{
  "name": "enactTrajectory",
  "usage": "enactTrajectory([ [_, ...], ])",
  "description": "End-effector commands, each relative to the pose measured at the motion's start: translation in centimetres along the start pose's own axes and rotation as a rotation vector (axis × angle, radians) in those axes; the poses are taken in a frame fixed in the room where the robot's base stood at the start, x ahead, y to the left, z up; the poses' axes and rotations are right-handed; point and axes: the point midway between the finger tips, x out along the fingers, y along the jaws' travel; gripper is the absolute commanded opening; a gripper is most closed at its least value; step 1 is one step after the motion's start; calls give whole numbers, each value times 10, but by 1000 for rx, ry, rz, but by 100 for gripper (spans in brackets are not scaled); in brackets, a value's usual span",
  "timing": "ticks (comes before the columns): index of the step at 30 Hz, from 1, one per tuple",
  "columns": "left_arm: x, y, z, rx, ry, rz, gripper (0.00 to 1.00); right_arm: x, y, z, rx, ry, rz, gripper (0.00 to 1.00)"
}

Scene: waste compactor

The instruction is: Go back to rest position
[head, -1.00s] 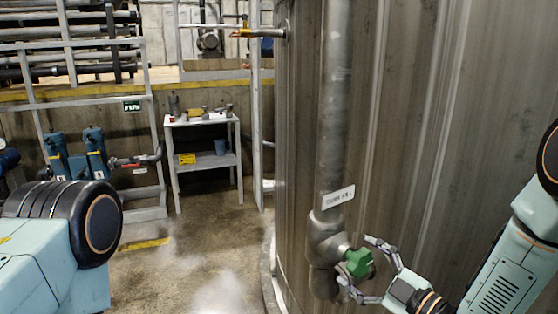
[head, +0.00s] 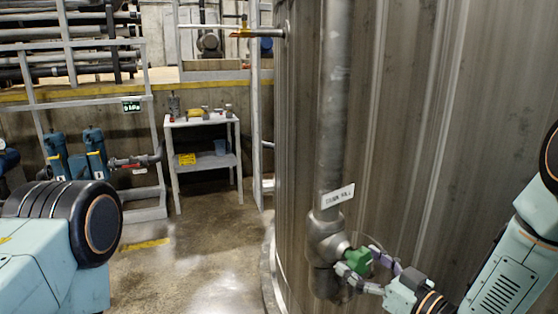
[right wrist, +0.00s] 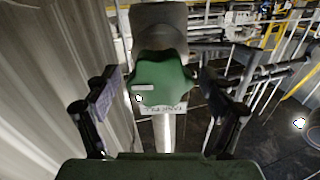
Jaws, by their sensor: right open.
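A green valve handle (head: 357,262) sits on a grey pipe fitting (head: 326,236) on the side of the large tank. My right gripper (head: 357,270) is at the handle, with its fingers to either side of it. In the right wrist view the green handle (right wrist: 162,85) fills the middle between the two fingers of my right gripper (right wrist: 155,100). Gaps show on both sides, so the gripper is open around it. My left arm shows at the left of the head view, but its gripper is out of frame.
The ribbed tank (head: 440,110) takes up the right half, with a white label (head: 340,195) on its vertical pipe. A small white table (head: 203,158) with items stands at the back left. Blue pumps (head: 95,153) stand by a railing. The floor between is clear.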

Motion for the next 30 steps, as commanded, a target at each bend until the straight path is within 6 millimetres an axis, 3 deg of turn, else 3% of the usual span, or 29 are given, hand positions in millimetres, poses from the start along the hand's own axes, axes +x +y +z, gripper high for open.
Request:
enactTrajectory([
  [15,2,0,0,0,0,0,43,0,1,0,361,0,0,83],
  [30,2,0,0,0,0,0,43,0,1,0,404,0,0,83],
])
